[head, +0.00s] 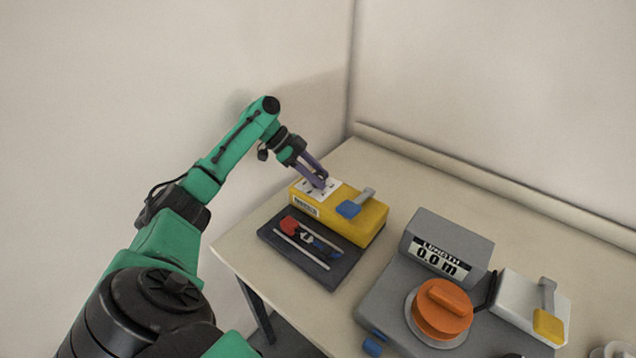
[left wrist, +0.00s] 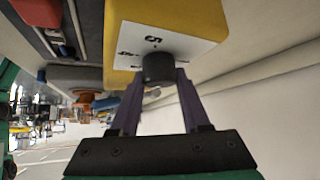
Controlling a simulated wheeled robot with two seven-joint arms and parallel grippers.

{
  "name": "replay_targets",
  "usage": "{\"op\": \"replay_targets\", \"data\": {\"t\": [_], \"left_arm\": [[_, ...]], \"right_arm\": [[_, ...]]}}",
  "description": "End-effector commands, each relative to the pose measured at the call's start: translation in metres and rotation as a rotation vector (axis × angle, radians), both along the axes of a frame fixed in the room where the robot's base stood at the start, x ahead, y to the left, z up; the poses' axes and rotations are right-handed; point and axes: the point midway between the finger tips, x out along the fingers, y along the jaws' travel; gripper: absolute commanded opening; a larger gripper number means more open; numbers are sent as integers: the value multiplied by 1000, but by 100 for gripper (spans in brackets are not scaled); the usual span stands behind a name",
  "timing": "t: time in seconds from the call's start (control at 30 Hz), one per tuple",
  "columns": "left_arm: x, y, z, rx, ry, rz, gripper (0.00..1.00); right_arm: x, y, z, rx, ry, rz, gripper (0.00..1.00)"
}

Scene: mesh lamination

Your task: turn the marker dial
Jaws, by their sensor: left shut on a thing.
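The marker dial (left wrist: 158,68) is a dark round knob on a white, marked plate (left wrist: 150,42) with a digit like 5 showing. The plate lies on top of a yellow box (head: 367,217), at its back left in the head view. My left gripper (head: 323,182) reaches down from the left onto the plate. In the left wrist view its two purple fingers (left wrist: 160,90) are shut on the dial, one on each side. In the head view the fingers mostly hide the dial. My right gripper is not in view.
The yellow box has a blue-ended lever (head: 349,209). A dark tray (head: 335,277) with tools lies in front of it. A grey machine (head: 448,240) reading 0.0 m, an orange knob (head: 443,308) and a white box (head: 520,300) stand right. Walls stand behind and left.

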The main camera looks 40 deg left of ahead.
Motion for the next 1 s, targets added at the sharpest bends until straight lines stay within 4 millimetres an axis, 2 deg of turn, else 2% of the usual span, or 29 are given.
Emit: {"op": "replay_targets", "data": {"t": [0.13, 0.6, 0.63, 0.7, 1.0], "left_arm": [[0, 0, -2, 0, 2, -35, 0], [-1, 0, -2, 2, 6, -52, 0], [-1, 0, -2, 3, 6, -52, 50], [-1, 0, -2, 2, 6, -52, 76], [0, 0, -1, 1, 4, -51, 76]], "right_arm": [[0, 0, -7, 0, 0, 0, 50], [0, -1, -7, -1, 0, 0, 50], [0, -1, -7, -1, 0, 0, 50], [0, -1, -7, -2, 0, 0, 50], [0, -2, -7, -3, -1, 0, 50]]}}
